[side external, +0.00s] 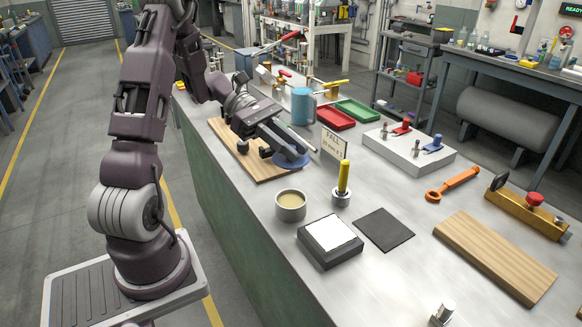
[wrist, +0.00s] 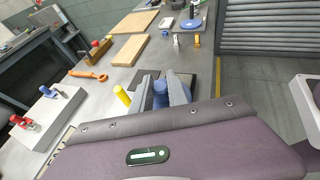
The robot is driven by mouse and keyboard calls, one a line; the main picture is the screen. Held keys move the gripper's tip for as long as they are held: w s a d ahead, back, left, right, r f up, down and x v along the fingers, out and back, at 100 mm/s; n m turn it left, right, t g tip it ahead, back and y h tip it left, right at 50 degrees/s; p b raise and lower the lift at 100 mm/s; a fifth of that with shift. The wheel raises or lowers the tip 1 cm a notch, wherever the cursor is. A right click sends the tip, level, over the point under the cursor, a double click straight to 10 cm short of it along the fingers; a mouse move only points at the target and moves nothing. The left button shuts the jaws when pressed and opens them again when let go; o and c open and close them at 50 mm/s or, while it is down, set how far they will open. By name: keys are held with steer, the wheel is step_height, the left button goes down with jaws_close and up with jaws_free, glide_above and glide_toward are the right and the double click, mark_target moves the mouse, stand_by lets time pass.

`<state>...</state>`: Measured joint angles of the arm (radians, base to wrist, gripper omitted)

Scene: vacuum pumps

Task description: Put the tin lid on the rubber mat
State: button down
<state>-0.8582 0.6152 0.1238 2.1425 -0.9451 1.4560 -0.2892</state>
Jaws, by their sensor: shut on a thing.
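The tin lid (side external: 291,161) is a blue disc with a blue knob; in the wrist view the knob (wrist: 160,94) sits between the two fingers. My gripper (side external: 282,150) is shut on it; it also shows in the wrist view (wrist: 161,90). The lid is by the right end of a wooden board; I cannot tell its height above the bench. The rubber mat (side external: 384,229) is a flat dark grey square, bare, nearer the camera and right of the lid. An open tin (side external: 290,206) with cream contents stands between them, left of the mat.
A black block with a white top (side external: 330,240) adjoins the mat's left side. A yellow-handled tool (side external: 343,182) stands upright in a metal holder near the tin. A sign card (side external: 334,143) stands right of the lid. An orange wrench (side external: 453,184) and wooden plank (side external: 494,255) lie farther right.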

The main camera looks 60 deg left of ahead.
steer(key=r, duration=0.3)
steer(key=shift+s+d+r+g, duration=0.15)
steer(key=shift+d+r+g, duration=0.15)
steer(key=shift+r, duration=0.1)
steer(key=s+d+f+m+g+y, duration=0.2)
steer(key=s+f+m+g+y, duration=0.3)
steer(key=m+g, duration=0.4)
steer(key=s+d+f+m+g+y, duration=0.1)
steer(key=s+f+m+g+y, duration=0.1)
steer(key=s+f+m+g, duration=0.5)
steer(key=w+a+r+m+t+y, duration=0.2)
steer(key=w+a+m+t+y, duration=0.15)
steer(key=m+y, duration=0.6)
steer(key=w+a+r+m+t+y, duration=0.2)
steer(key=w+a+m+y, duration=0.25)
steer(key=m+y, duration=0.45)
steer(key=w+d+r+m+t, duration=0.2)
steer(key=w+d+m+t, duration=0.2)
steer(key=w+m+t, duration=0.45)
steer(key=w+d+r+m+t+h, duration=0.35)
steer(key=w+d+m+t, duration=0.2)
steer(key=d, duration=0.25)
steer(key=w+d+r+m+t+h, duration=0.35)
steer(key=w+d+m, duration=0.2)
steer(key=d, duration=0.25)
step_height(320, 180, down, 12)
steer(key=shift+w+d+t+h, duration=0.15)
steer(key=shift+d+t+h, duration=0.05)
steer(key=shift+t+h, duration=0.25)
